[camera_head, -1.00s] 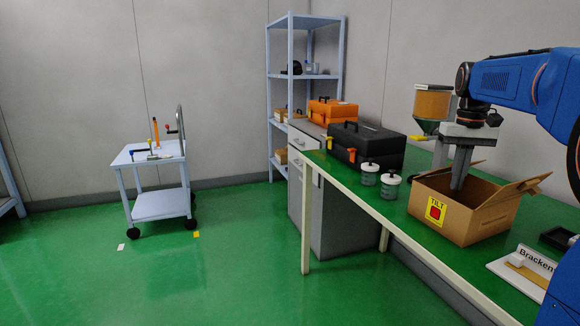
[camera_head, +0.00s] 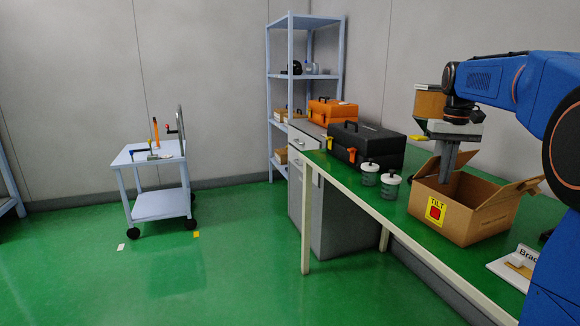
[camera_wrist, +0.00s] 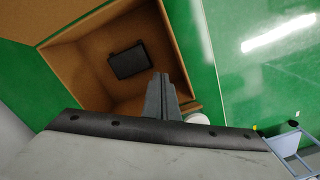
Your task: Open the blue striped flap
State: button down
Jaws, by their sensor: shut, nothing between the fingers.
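An open brown cardboard box (camera_head: 470,222) stands on the green bench, with a yellow TILT label on its front. One flap (camera_head: 510,192) stands raised and slanting outward on its right side. Another flap (camera_head: 426,167) stands up at its left side, just left of my gripper. I cannot make out blue stripes on either flap. My gripper (camera_head: 446,180) is shut and empty, pointing down with its tips at the box opening, near the left side. In the wrist view my gripper (camera_wrist: 161,80) shows over the box interior, near one wall.
A dark block (camera_wrist: 129,61) lies inside the box. Two lidded jars (camera_head: 390,188) and a black toolbox (camera_head: 365,146) stand left of the box. A hopper-like container (camera_head: 428,103) stands behind my gripper. A white sign (camera_head: 513,268) lies in front.

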aim_at(427, 171)
jog(key=shift+w+a, duration=0.4)
jog(key=shift+w, duration=0.6)
jog(key=shift+w+a, duration=0.35)
jog(key=shift+w, duration=0.7)
jog(key=shift+w+a, duration=0.4)
jog(key=shift+w, duration=0.6)
jog(key=shift+s, duration=0.15)
jog(key=shift+s+d, duration=0.3)
jog(key=shift+s, duration=0.35)
jog(key=shift+s+d, duration=0.25)
jog(key=shift+s, duration=0.4)
jog(key=shift+r, duration=6)
jog(key=s+a+f+n+t, duration=0.1)
jog(key=s+a+f, duration=0.35)
jog(key=s, duration=0.45)
jog(key=s+a+f+t, duration=0.1)
jog(key=s+a+f, duration=0.35)
jog(key=s, duration=0.55)
jog(key=s+a+f+n+t, duration=0.1)
jog(key=s+a+f, duration=0.3)
jog(key=s+f, duration=1.4)
notch_tip(427, 171, down, 4)
jog(key=shift+s+f+t, duration=0.1)
jog(key=shift+s+t, duration=0.15)
jog(key=shift+t, duration=0.65)
